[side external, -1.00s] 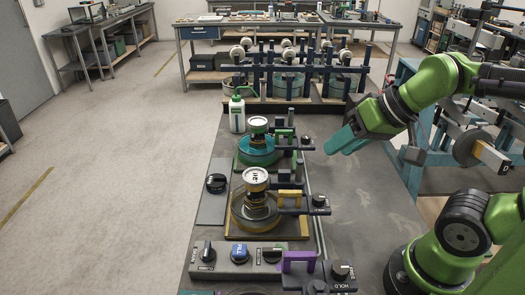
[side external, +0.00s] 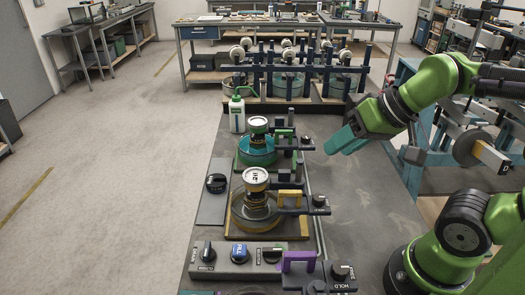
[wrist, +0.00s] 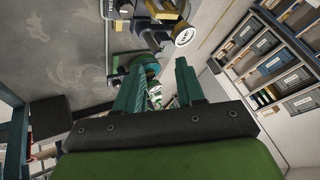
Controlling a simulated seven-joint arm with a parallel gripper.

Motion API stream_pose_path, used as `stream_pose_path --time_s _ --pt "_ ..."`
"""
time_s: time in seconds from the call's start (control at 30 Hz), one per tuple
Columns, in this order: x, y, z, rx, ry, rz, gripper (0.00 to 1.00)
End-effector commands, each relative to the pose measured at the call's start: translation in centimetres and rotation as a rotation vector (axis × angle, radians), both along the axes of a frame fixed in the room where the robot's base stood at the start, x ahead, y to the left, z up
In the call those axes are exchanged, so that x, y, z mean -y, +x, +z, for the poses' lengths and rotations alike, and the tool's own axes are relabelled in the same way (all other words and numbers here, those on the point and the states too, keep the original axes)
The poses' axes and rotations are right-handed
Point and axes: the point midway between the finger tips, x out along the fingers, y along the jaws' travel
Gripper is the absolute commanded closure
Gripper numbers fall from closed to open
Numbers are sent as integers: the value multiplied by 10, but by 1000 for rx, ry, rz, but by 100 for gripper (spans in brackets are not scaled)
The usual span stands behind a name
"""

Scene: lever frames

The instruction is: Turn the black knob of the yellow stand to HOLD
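The yellow stand (side external: 290,236) is in the middle of the bench in the side view, with a round gauge (side external: 256,178) on top of its ring-shaped base. Its black knob (side external: 319,201) is on the dark bracket at the stand's right; its setting is too small to read. My gripper (side external: 345,141) is above the bench, to the right of and farther back than the yellow stand, touching nothing. In the wrist view its two green fingers (wrist: 158,92) are apart with nothing held between them. The yellow stand's gauge appears at the top of the wrist view (wrist: 184,37).
A teal stand (side external: 257,152) is behind the yellow one, and a purple handle (side external: 298,259) is in front. A grey box with knobs (side external: 226,267) is at the front left. A white bottle (side external: 237,115) stands at the back. The bench right of the stands is clear.

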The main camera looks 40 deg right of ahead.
Motion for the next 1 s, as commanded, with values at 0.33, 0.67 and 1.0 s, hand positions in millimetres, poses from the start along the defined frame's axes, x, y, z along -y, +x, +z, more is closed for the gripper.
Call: stream_pose_path --time_s 0.33,0.67,1.0 --pt "0 0 0 0 0 0 62" --pt "-4 6 -6 -41 -6 19 44" --pt "-7 45 3 -421 -323 495 44"
